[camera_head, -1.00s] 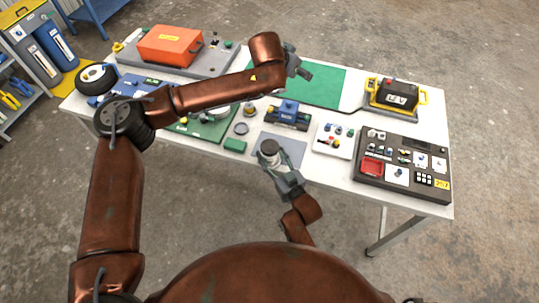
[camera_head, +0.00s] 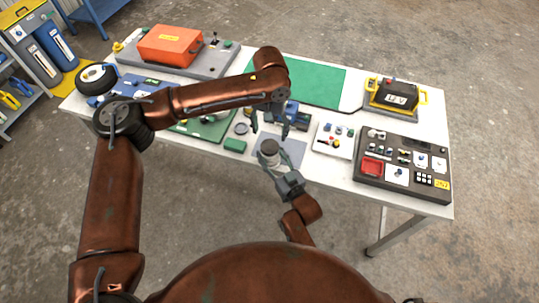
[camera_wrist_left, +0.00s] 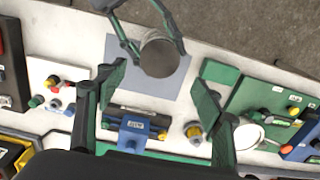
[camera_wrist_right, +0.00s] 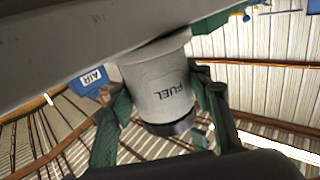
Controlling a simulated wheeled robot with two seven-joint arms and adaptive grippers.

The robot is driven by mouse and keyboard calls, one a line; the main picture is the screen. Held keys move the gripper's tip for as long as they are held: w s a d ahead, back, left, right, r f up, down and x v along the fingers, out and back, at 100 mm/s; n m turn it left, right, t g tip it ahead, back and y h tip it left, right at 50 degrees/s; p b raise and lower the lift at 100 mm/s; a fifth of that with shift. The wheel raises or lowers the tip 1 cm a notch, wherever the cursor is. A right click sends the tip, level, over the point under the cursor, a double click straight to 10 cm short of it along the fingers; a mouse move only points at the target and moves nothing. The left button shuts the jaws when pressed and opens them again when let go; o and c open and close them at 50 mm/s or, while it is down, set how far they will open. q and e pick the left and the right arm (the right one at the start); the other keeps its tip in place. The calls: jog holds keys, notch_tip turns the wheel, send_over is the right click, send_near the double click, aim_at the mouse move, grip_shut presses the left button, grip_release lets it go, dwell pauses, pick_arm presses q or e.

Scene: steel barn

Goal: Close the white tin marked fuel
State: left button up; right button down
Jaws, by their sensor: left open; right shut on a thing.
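The white tin (camera_head: 270,158) stands on the grey mat (camera_head: 295,148) at the table's front edge, with a dark round top. In the right wrist view the tin (camera_wrist_right: 158,80) shows the word FUEL and a dark rim. My right gripper (camera_head: 271,163) is shut around its sides. The left wrist view shows the tin's brownish top (camera_wrist_left: 159,57); whether this is a lid or an opening I cannot tell. My left gripper (camera_head: 270,125) is open and empty, pointing down just behind the tin. A pale round disc (camera_wrist_left: 250,136) lies beside the green board.
A blue device (camera_wrist_left: 134,133) lies under my left gripper. A small yellow-topped piece (camera_wrist_left: 194,131) stands nearby. A green block (camera_head: 235,145) is left of the mat. A white switch panel (camera_head: 333,140) and a dark console (camera_head: 402,180) are to the right. The green mat (camera_head: 320,82) is clear.

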aim_at(269, 146)
pick_arm(q)
jog(key=shift+f, duration=4)
jog(key=shift+c, duration=0.3)
jog(key=c, duration=1.2)
jog(key=shift+o, duration=0.2)
jog(key=m, duration=1.2)
jog(key=shift+m, duration=0.4)
jog(key=m, duration=0.5)
jog(key=shift+w, duration=0.1)
jog(key=o, duration=1.3)
jog(key=shift+r, duration=0.1)
